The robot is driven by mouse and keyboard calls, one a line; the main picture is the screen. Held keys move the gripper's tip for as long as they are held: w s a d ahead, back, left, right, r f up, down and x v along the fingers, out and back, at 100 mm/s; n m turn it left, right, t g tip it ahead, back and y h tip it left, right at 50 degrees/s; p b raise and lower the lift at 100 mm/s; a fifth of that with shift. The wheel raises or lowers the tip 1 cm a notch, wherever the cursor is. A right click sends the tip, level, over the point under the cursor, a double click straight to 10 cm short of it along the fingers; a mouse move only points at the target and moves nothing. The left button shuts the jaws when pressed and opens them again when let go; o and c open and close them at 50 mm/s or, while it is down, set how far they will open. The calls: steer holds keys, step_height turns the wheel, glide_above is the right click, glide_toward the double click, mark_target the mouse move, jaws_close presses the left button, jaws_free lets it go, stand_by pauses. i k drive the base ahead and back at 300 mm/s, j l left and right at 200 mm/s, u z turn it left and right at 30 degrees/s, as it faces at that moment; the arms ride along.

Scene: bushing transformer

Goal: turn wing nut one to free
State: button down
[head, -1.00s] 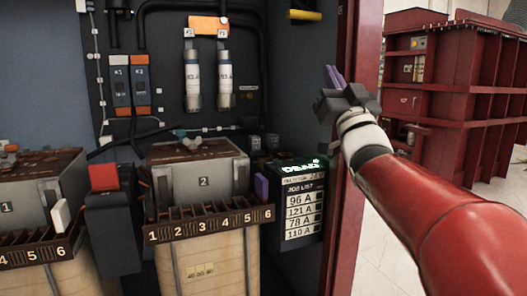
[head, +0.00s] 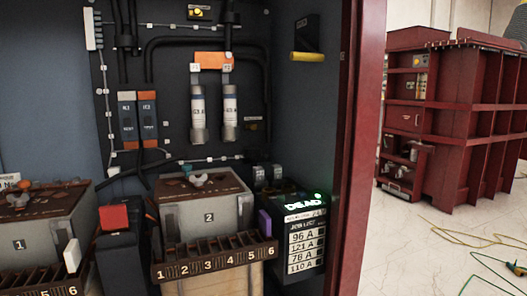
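A grey wing nut (head: 18,200) sits on the brown top of the box marked 1 (head: 40,240), at the left of the head view. A second grey wing nut (head: 199,180) sits on the top of the box marked 2 (head: 222,215), with a small teal part (head: 187,169) just behind it. I cannot tell from here how tight either nut is. My gripper and arm are not in view.
Numbered slotted racks (head: 213,264) run along the front of the boxes. A dark unit with a red block (head: 114,217) stands between the boxes. Cables (head: 470,238) lie on the floor beyond.

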mark_target(21, 202)
steer(key=u, duration=1.65)
